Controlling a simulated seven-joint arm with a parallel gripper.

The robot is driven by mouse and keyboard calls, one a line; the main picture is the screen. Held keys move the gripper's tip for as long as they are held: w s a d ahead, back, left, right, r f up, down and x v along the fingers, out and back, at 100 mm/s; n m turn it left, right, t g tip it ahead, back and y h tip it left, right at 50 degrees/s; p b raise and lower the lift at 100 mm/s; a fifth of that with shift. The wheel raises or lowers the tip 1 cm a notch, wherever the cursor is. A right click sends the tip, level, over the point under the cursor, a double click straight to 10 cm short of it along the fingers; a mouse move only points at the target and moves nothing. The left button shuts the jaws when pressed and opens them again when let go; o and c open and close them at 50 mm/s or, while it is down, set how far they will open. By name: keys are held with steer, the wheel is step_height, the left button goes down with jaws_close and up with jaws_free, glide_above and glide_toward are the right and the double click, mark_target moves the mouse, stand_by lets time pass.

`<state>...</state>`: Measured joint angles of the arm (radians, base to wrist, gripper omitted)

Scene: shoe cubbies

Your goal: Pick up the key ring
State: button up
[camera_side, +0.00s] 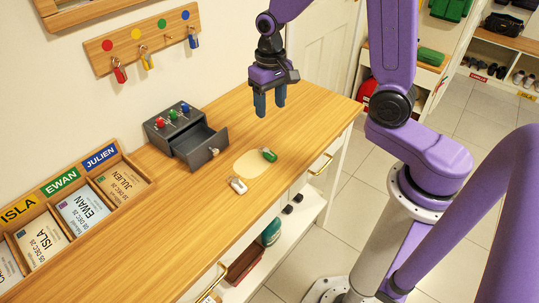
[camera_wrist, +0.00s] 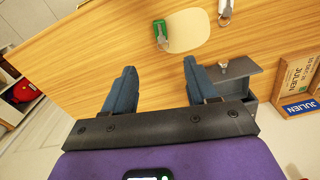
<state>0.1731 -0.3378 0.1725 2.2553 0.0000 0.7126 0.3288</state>
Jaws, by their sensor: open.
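A green key ring (camera_side: 269,155) lies on the wooden counter at the right edge of a pale oval mat (camera_side: 249,165). In the wrist view the green key ring (camera_wrist: 160,32) is at the top middle, overlapping the edge of the mat (camera_wrist: 187,31). In the wrist view the blue fingers (camera_wrist: 160,72) are apart.
A small grey box (camera_side: 178,125) with coloured knobs has its drawer (camera_side: 208,149) pulled out, left of the mat. A wall rack (camera_side: 142,42) holds red, yellow and blue key rings; one hook is bare. Name-labelled compartments (camera_side: 75,208) stand at left. The counter's right end is clear.

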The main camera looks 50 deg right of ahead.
glide_above(269, 153)
steer(key=f, duration=1)
steer(key=shift+s+f, duration=0.1)
steer(key=shift+s, duration=0.2)
steer(key=shift+w+f, duration=0.2)
steer(key=shift+f, duration=3)
jaws_close()
